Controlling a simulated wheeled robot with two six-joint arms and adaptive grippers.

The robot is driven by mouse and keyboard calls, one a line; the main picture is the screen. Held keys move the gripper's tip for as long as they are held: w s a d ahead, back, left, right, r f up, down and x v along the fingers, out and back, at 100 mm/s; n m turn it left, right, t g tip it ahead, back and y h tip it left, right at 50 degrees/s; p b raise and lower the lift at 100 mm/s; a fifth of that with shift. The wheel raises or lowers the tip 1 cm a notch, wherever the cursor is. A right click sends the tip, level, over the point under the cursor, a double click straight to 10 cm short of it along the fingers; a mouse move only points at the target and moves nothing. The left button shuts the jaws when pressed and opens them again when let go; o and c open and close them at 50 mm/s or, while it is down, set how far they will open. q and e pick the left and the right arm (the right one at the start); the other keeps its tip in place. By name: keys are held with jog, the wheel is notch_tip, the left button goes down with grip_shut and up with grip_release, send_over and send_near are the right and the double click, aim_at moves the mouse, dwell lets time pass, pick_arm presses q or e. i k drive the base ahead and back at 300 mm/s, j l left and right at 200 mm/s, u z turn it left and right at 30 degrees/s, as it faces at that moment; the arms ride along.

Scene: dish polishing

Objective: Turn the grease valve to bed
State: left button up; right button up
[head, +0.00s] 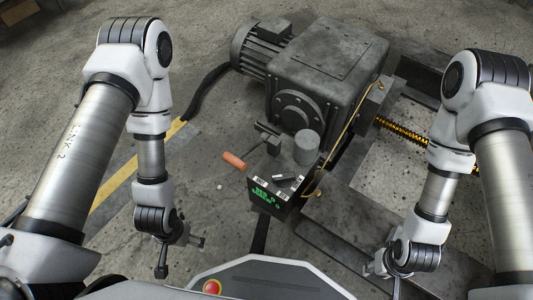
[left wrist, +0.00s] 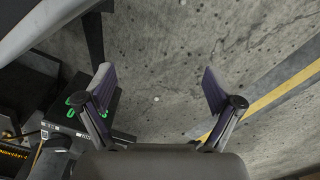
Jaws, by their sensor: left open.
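A dark box with green lettering (head: 268,196) stands in the middle of the head view. On its labelled top lies a short dark handle (head: 286,181), which I take for the grease valve; its exact setting is too small to read. A grey cylinder (head: 307,147) stands behind it. My left gripper (head: 181,257) is open and empty, left of and nearer than the box. In the left wrist view its fingers (left wrist: 160,90) are spread over bare floor, with part of the box behind the left finger. My right gripper (head: 383,276) is low at right, away from the box; its jaw gap is unclear.
A large grey gearbox with motor (head: 325,70) stands behind the box. A lever with an orange grip (head: 233,160) sticks out to the left. A yellow pipe (head: 347,130) runs down the right side. Dark steel rails lie at right.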

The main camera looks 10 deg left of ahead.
aim_at(283, 180)
jog(key=k+j+z, duration=0.2)
jog(key=z, duration=0.15)
jog(key=k+z, duration=0.35)
jog(key=j+z, duration=0.15)
jog(key=j, duration=0.15)
jog(key=i, duration=0.05)
